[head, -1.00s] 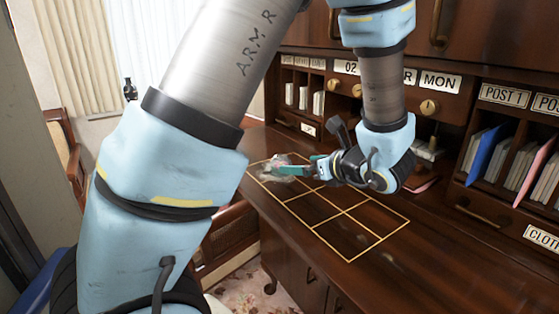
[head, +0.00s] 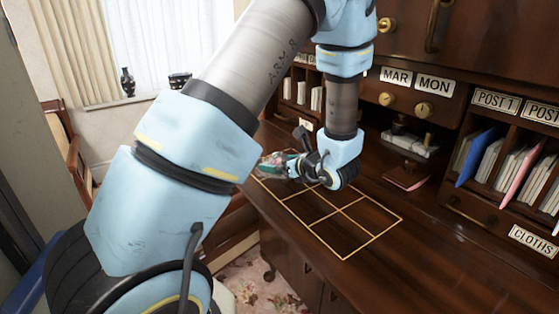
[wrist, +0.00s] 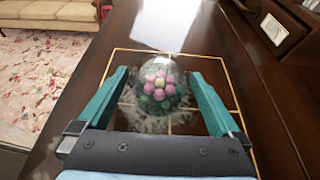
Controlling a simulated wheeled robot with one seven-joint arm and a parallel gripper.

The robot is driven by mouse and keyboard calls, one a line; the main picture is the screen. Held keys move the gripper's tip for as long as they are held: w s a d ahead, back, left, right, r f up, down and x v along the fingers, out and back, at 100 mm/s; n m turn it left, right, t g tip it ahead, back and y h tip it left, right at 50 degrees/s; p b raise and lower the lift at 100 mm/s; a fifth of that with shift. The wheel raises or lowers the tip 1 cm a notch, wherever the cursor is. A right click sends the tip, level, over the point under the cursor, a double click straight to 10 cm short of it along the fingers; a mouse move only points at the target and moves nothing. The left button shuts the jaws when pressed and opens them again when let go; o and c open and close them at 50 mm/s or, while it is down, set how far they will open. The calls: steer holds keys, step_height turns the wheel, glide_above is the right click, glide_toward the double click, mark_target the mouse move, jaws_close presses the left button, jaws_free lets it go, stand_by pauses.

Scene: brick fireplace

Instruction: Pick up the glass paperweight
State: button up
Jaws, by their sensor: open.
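The glass paperweight (wrist: 160,84) is a clear dome with pink and green balls inside. In the wrist view it stands on the desk within a yellow-lined grid, between the two teal fingers of my gripper (wrist: 163,88). The fingers are open, one on each side, with a visible gap to the glass. In the head view my gripper (head: 287,164) is low over the far left part of the grid. There the paperweight (head: 272,169) is partly hidden by the gripper and arm.
The dark wooden desk (head: 400,255) is clear on the right and front of the grid. Pigeonholes with folders (head: 490,155) and small drawers rise behind it. A chair (head: 62,150) is at the left.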

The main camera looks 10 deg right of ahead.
jaws_close()
stand_by(0.8)
